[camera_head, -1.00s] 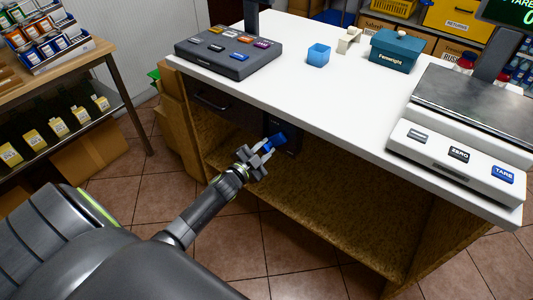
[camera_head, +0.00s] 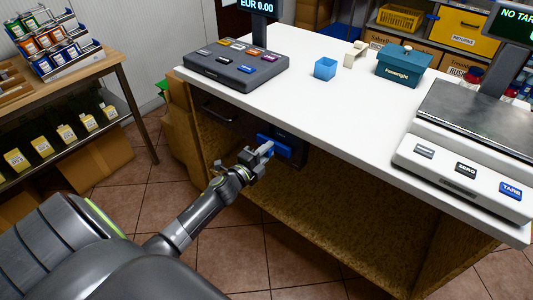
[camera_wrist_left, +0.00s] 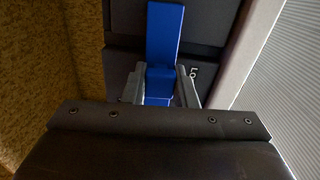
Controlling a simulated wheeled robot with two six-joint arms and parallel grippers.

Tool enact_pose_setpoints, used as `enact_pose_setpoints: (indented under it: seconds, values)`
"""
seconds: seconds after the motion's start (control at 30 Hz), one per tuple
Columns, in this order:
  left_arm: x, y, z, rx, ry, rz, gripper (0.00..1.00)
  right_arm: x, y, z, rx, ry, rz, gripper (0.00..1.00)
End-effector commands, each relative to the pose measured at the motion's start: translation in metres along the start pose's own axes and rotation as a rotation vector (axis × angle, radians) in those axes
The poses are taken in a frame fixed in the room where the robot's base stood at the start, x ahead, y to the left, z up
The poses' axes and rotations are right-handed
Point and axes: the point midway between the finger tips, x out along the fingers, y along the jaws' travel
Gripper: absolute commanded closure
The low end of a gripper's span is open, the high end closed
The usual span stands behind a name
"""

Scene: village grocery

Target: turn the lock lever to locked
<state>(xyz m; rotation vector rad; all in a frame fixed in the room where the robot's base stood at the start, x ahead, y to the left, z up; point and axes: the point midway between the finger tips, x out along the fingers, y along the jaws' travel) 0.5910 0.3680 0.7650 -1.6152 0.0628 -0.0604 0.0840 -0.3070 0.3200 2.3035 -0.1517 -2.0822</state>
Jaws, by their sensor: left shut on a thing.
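The blue lock lever (camera_head: 281,150) is on a dark panel under the front edge of the white counter. In the head view it lies nearly level, sloping slightly down to the right. My left gripper (camera_head: 266,149) is at the lever, shut on it. In the left wrist view the lever (camera_wrist_left: 164,35) runs up the picture, and its near end lies between the two grey fingers of my left gripper (camera_wrist_left: 160,90). Pale letters, partly hidden, show on the dark panel to the right of the lever. My right gripper is not in view.
The white counter (camera_head: 330,110) overhangs the panel. An open wooden shelf space lies below right.

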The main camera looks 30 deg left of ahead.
Motion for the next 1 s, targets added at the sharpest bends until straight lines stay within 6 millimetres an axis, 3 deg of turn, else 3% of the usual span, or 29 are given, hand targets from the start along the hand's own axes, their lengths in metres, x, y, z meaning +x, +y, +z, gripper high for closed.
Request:
enact_pose_setpoints:
  seconds: [0.67, 0.7, 0.87, 1.0]
  values:
    - [0.0007, -0.0041, -0.001, 0.066, 0.002, -0.003, 1.0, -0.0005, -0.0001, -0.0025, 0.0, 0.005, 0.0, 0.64]
    - [0.0007, -0.0041, -0.001, 0.066, 0.003, -0.003, 0.72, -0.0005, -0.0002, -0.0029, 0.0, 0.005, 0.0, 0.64]
    - [0.0006, -0.0037, -0.0008, 0.063, 0.002, -0.002, 0.53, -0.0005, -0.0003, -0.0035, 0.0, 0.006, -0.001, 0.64]
    - [0.0004, -0.0033, -0.0006, 0.062, 0.001, -0.001, 0.53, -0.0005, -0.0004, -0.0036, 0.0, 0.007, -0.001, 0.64]
